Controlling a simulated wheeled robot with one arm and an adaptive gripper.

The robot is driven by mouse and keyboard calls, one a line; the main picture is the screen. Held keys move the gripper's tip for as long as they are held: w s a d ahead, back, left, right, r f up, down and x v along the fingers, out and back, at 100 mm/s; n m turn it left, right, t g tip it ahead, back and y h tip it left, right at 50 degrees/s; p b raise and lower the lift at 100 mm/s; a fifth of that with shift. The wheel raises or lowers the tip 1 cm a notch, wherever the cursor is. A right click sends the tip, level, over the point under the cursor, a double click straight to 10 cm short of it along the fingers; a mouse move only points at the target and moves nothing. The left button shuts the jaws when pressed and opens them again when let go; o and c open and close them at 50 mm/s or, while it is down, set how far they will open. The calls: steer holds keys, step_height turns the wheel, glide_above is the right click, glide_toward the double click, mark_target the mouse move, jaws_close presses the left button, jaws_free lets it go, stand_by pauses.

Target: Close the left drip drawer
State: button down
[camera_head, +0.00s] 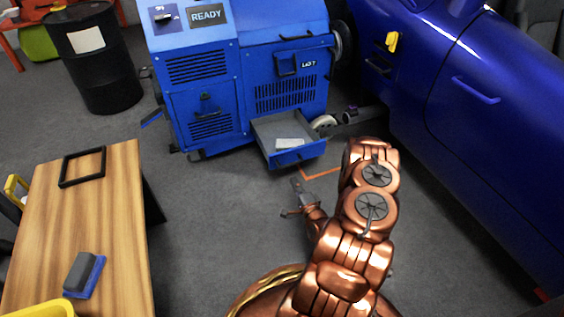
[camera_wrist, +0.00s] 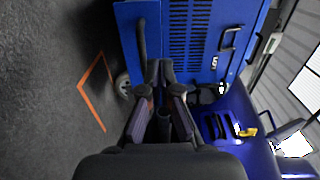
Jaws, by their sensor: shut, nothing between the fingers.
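The blue dynamometer cabinet (camera_head: 287,65) carries a "LEFT" label. Its drip drawer (camera_head: 265,138) is pulled out at the bottom, with its grey inside showing. A small pale block (camera_head: 290,144) lies in it. The drawer's blue front has a dark handle (camera_head: 288,158). My gripper (camera_head: 297,186) is low in front of the drawer, apart from it in the head view. In the wrist view the closed fingertips (camera_wrist: 160,66) point at the blue front, beside a dark vertical bar (camera_wrist: 141,40) that looks like the drawer handle. The gripper is shut and empty; contact cannot be told.
A blue car (camera_head: 480,100) stands close on the right. A wooden table (camera_head: 100,220) with a black frame and a blue-grey block is at the left. A black drum (camera_head: 95,60) stands behind it. The grey floor between table and drawer is clear.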

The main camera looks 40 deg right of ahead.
mark_target(279, 155)
steer(key=b+x, duration=0.5)
steer(key=x, duration=0.8)
steer(key=shift+w+d+b, duration=0.1)
steer(key=shift+w+b, duration=0.1)
steer(key=shift+b, duration=0.1)
